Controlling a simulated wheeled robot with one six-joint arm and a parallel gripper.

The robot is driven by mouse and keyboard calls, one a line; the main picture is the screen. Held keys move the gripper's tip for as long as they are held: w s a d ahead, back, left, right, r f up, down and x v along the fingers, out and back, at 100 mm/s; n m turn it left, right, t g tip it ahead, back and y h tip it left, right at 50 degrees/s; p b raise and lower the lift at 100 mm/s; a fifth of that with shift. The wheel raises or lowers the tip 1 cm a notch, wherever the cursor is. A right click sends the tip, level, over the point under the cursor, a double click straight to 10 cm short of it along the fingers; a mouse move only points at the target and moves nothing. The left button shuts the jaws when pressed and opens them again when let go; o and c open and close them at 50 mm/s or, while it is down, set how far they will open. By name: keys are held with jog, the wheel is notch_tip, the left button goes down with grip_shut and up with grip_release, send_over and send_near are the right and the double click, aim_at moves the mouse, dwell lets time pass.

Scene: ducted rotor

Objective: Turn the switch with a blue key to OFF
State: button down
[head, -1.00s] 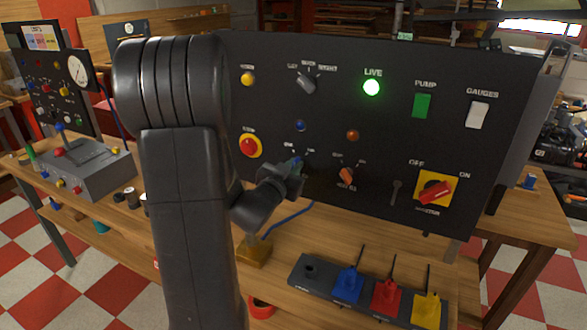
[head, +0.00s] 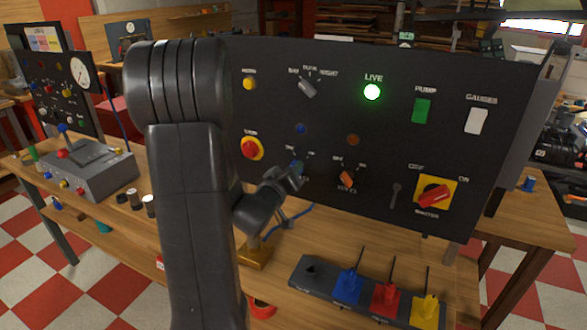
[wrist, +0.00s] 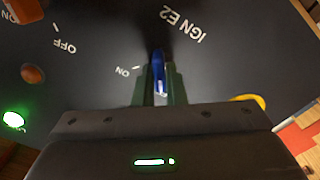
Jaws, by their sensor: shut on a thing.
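The blue key (wrist: 157,72) sticks out of the black panel in the wrist view, between the two green fingers of my gripper (wrist: 160,85). My gripper is shut on it, one finger on each side. An ON label (wrist: 122,71) shows just left of the key, and an IGN E2 label (wrist: 183,25) lies beyond it. The key's own OFF label is hidden behind my gripper. In the head view my gripper (head: 293,172) is at the panel's lower middle, left of the orange key (head: 346,179); little of the blue key can be made out.
A red button with a yellow ring (head: 252,148) lies to the left on the panel. The red master switch (head: 434,195) is at the lower right. The green LIVE lamp (head: 371,92) is lit. Blue, red and yellow levers on a block (head: 310,272) stand on the bench below.

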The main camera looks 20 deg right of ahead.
jog(key=shift+n, duration=0.5)
jog(key=c, duration=1.5)
grip_release()
jog(key=shift+a, duration=0.1)
jog(key=b+v, duration=0.1)
jog(key=v, duration=1.2)
jog(key=shift+s+a, duration=0.15)
jog(key=shift+s, duration=0.1)
jog(key=p+x, duration=0.1)
jog(key=x, duration=1.2)
jog(key=shift+w+d, duration=0.25)
jog(key=shift+w, duration=0.05)
